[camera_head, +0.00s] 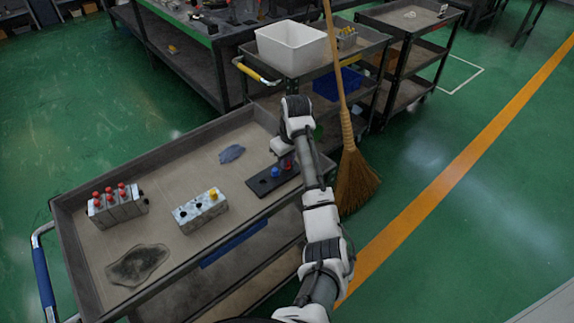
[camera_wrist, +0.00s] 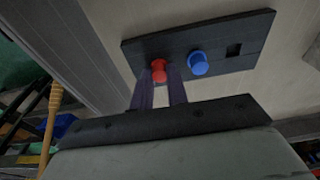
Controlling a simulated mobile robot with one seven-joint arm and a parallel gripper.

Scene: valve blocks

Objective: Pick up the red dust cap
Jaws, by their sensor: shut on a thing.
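The red dust cap (camera_wrist: 158,70) shows between the fingertips of my gripper (camera_wrist: 160,82) in the wrist view, at the left part of a dark plate (camera_wrist: 218,37). My gripper is shut on it. I cannot tell if the cap is in contact with the plate. A blue cap (camera_wrist: 197,64) stands on the plate just to the right, close to the right finger. In the head view, my gripper (camera_head: 287,159) is over the right end of the plate (camera_head: 262,185), beside the blue cap (camera_head: 275,172), and the red cap is mostly hidden.
The cart's tray (camera_head: 160,170) also holds a valve block with several red caps (camera_head: 118,206), a block with a yellow cap (camera_head: 200,210), a blue-grey rag (camera_head: 231,153) and a dark stain (camera_head: 138,264). A broom (camera_head: 355,175) stands right of the cart.

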